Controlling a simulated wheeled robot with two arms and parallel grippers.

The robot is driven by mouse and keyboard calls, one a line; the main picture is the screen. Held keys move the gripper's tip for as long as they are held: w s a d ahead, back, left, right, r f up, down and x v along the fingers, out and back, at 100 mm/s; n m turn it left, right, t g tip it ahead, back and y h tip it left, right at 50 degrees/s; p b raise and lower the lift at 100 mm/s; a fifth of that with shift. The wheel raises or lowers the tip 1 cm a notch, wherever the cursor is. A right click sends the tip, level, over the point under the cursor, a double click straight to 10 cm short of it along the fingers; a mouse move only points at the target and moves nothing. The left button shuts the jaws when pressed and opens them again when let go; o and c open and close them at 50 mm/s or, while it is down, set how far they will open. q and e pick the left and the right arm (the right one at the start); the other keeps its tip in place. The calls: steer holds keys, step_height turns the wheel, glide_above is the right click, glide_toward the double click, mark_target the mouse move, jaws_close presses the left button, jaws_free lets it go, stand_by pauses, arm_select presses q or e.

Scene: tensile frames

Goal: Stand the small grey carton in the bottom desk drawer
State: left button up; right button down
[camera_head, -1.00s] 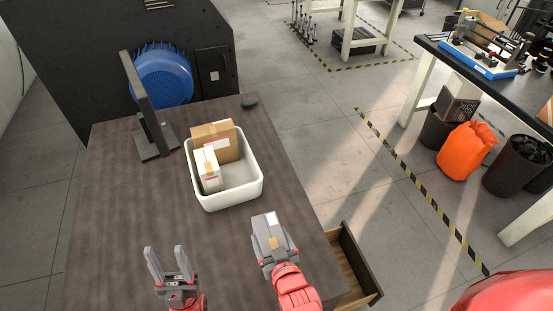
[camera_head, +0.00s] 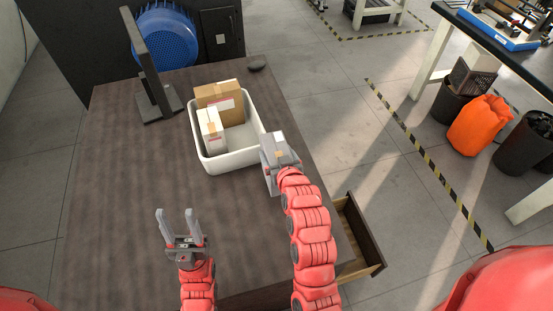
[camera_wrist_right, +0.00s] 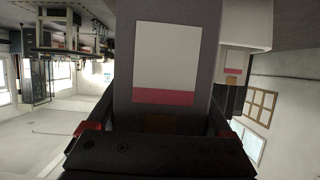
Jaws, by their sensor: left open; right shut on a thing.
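My right gripper (camera_head: 278,168) is shut on the small grey carton (camera_head: 280,148), just right of the white bin on the desk. The grey carton (camera_wrist_right: 165,65) fills the middle of the right wrist view, its white label with a red band facing that camera. An open desk drawer (camera_head: 362,240) with wooden inside juts out from the desk's right side. Part of its inside is hidden by the desk and my right arm. My left gripper (camera_head: 181,228) is open and empty above the front left of the desk.
A white bin (camera_head: 232,163) on the desk (camera_head: 120,190) holds a brown box (camera_head: 220,94) and a white box (camera_head: 210,128). Floor right of the drawer is clear.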

steer(key=shift+w+f, duration=0.2)
steer(key=shift+w, duration=0.05)
step_height(320, 180, down, 3)
steer(key=shift+f+p, duration=0.1)
steer(key=shift+p, duration=0.7)
steer(key=shift+f, duration=0.2)
jaws_free()
steer(key=shift+s+r, duration=0.1)
steer(key=shift+r, duration=0.1)
